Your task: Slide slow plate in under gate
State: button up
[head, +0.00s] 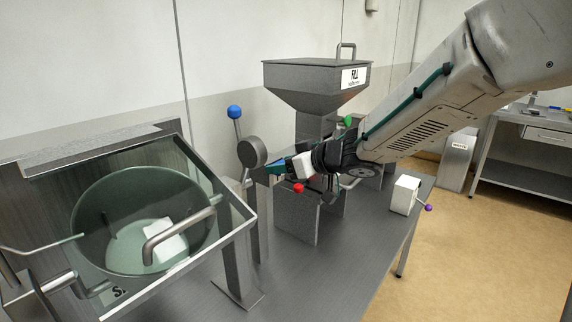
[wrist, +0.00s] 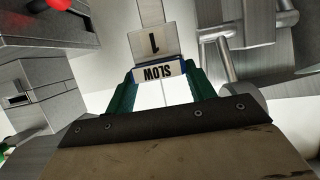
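The slow plate (wrist: 158,71) is a small pale plate with "SLOW" on it, upside down in the wrist view. My gripper (wrist: 160,80) has its green fingers on both sides of this plate and appears shut on it. Just beyond it is a pale face marked "1" (wrist: 153,42); I cannot tell whether the two touch. In the head view my gripper (head: 272,170) is at the grey post, just below the round grey disc (head: 251,152). The plate is too small to make out there. I cannot identify the gate with certainty.
A glass-lidded hood (head: 130,200) with a bar handle stands at the left. A lever with a blue knob (head: 235,112) rises beside the disc. A hopper marked "FILL" (head: 310,85) stands behind my gripper. A white box (head: 404,195) with a purple knob sits at the right edge.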

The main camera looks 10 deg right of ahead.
jog(key=c, duration=0.7)
jog(key=shift+s+d, duration=2.05)
jog(key=shift+d, duration=0.05)
jog(key=shift+s+d, duration=0.25)
jog(key=shift+s+d, duration=0.2)
jog(key=shift+s+d, duration=1.25)
jog(key=s+d, duration=0.6)
jog(key=shift+s+d, duration=0.35)
